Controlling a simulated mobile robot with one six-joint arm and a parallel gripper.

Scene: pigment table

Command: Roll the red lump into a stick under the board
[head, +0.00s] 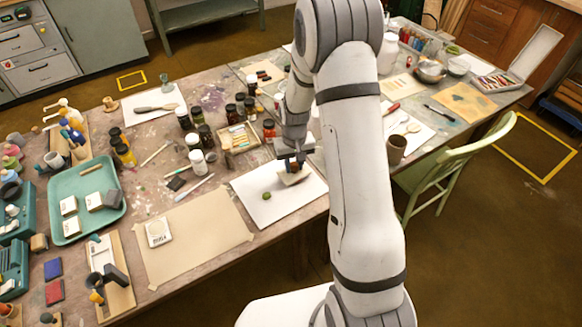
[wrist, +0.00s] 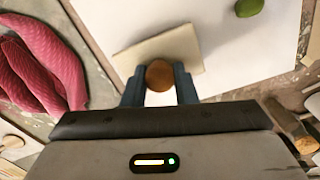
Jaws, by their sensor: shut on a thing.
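A small pale board (head: 293,177) with a round brown knob (wrist: 160,75) is over the white sheet (head: 252,205). My gripper (head: 291,163) is shut on the knob, one blue finger on each side of it in the wrist view (wrist: 160,88). The board (wrist: 185,45) looks turned at an angle to the sheet; I cannot tell whether it touches it. A green lump (head: 267,195) lies on the sheet just left of the board, and also shows in the wrist view (wrist: 248,7). I see no red lump; the area under the board is hidden.
Several bottles and jars (head: 197,162) and a wooden box (head: 240,137) stand behind the sheet. A brown cup (head: 396,150) is to the right. A crumpled red cloth (wrist: 40,60) shows in the wrist view.

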